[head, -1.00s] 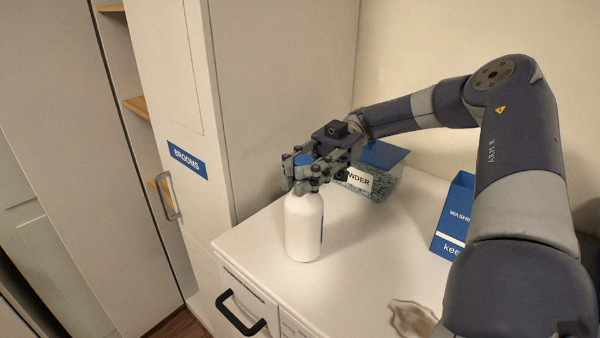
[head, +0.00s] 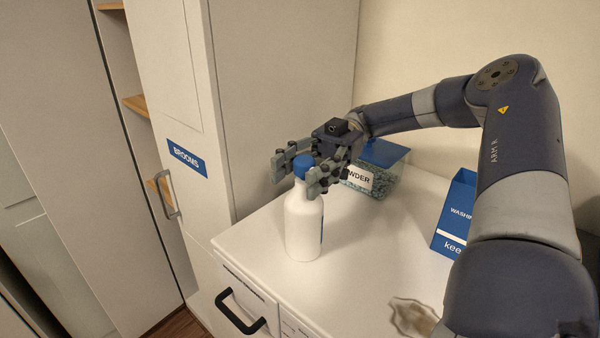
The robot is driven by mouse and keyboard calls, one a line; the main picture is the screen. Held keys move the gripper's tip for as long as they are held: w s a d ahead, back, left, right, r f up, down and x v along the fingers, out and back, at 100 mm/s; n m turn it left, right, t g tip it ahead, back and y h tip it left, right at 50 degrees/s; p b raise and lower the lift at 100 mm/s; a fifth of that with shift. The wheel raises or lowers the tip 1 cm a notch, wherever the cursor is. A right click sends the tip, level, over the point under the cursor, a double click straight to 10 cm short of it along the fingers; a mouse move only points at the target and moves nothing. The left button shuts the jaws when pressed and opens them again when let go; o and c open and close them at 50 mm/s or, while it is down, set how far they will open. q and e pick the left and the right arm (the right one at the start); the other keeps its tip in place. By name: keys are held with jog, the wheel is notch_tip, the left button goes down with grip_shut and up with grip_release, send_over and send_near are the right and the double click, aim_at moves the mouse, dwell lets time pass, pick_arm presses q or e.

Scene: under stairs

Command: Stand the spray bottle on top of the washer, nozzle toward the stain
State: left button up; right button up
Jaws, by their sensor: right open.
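A white bottle (head: 303,228) with a blue cap stands upright on the white top of the washer (head: 356,285), near its left front corner. I cannot make out a nozzle or which way it points. My right gripper (head: 296,178) is open, with its two fingers on either side of the bottle's cap. A brownish stain (head: 411,317) lies on the washer top at the front right, partly cut off by my right arm. My left gripper is not in view.
A clear tub of powder (head: 376,172) with a blue lid stands behind the bottle. A blue washing box (head: 455,218) stands to the right, partly behind my arm. A tall cabinet labelled BROOMS (head: 187,160) borders the washer on the left. The middle of the top is clear.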

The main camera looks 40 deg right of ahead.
notch_tip(320, 180, up, 10)
jog(key=shift+f, duration=0.15)
